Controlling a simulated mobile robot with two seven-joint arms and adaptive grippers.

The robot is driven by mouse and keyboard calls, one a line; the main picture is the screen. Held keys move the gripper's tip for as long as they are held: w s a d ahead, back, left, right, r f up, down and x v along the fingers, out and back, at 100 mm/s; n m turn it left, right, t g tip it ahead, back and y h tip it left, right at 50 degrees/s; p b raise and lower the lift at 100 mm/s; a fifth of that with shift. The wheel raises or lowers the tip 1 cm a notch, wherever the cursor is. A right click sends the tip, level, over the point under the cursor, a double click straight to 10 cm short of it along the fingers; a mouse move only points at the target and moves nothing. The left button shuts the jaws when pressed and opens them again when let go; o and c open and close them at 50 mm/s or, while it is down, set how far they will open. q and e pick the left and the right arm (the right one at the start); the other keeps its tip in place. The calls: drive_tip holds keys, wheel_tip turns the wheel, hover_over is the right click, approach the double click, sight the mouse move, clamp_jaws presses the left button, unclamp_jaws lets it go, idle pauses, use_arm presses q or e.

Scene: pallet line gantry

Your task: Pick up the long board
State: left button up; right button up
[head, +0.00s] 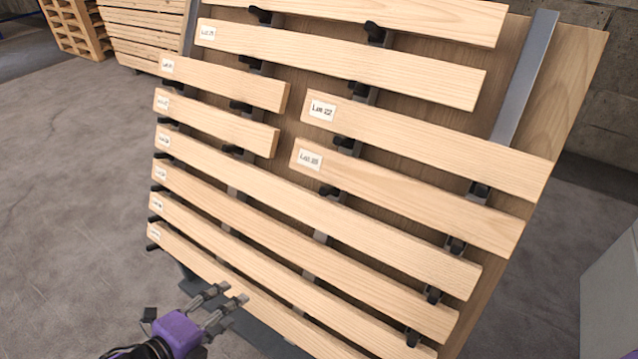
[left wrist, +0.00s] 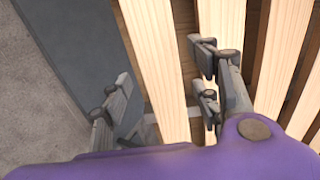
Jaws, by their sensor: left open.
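Several long pale wooden boards lie slanted across a tilted rack, each with a small white label near its left end. The lowest long board (head: 255,298) is closest to my left gripper (head: 232,294), which is open and empty just in front of its lower edge. In the left wrist view, a pale board (left wrist: 152,55) runs between the two spread fingers (left wrist: 162,68), which appear apart from it. Other long boards (head: 300,190) lie above. Which one the task means, I cannot tell. My right gripper is out of view.
The rack has a brown backing panel (head: 565,75), grey uprights (head: 527,75) and black support pegs (head: 375,32). Shorter boards (head: 222,82) lie at its left and right. Stacked pallets (head: 75,25) stand at the back left. The grey floor (head: 75,180) at left is clear.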

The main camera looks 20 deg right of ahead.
use_arm(q)
drive_tip(key=x, duration=0.2)
drive_tip(key=b+x, duration=0.1)
drive_tip(key=x, duration=0.1)
drive_tip(key=b+x, duration=0.1)
drive_tip(key=x, duration=0.1)
drive_tip(key=shift+s+d+f, duration=0.15)
drive_tip(key=shift+d+f, duration=0.15)
drive_tip(key=shift+d, duration=0.1)
drive_tip(key=shift+d+f, duration=0.1)
drive_tip(key=shift+d, duration=0.15)
drive_tip(key=shift+c, duration=0.2)
drive_tip(key=c, duration=1.1)
drive_tip(key=shift+c, duration=1.1)
